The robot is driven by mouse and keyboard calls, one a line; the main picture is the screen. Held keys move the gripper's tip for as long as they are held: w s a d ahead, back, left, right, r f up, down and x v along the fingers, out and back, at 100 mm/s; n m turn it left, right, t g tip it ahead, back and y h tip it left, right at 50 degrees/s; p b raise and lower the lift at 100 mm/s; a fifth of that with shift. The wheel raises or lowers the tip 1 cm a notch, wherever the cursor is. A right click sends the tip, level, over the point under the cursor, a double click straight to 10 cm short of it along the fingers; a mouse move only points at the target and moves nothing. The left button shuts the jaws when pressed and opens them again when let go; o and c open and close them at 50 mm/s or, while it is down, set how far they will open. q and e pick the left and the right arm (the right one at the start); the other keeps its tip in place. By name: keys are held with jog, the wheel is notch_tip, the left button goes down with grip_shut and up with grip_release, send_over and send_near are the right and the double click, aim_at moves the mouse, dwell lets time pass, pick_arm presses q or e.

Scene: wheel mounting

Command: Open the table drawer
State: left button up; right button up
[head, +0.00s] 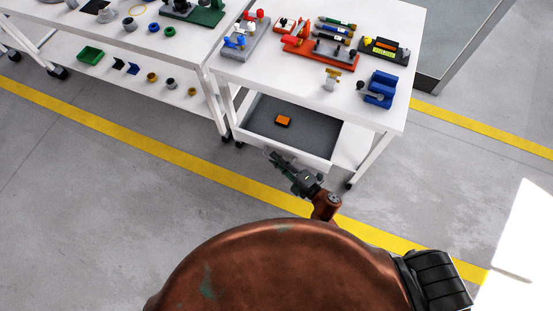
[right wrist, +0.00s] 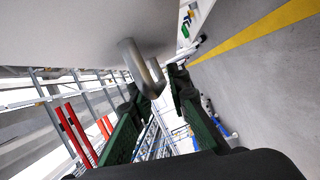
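The table drawer (head: 318,135) is pulled out from under the right white table. Its grey floor shows in the head view. My right gripper (head: 278,162) is just in front of the drawer's white front. In the right wrist view, a curved metal handle (right wrist: 138,62) sticks out from the pale drawer front (right wrist: 70,30). The dark green fingers of my right gripper (right wrist: 155,105) stand apart on either side of the handle's end. I cannot tell whether they touch it. My left gripper is not in view.
An orange and black item (head: 283,121) lies in the drawer. The right table (head: 300,75) bears several tools and a blue vise-like part (head: 381,90). Another white table (head: 190,45) stands to the left. Grey floor with a yellow line (head: 150,140) lies clear in front.

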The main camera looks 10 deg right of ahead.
jog(key=shift+o, duration=1.1)
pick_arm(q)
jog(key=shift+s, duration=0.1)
pick_arm(e)
jog(key=v, duration=1.2)
jog(key=shift+f, duration=0.1)
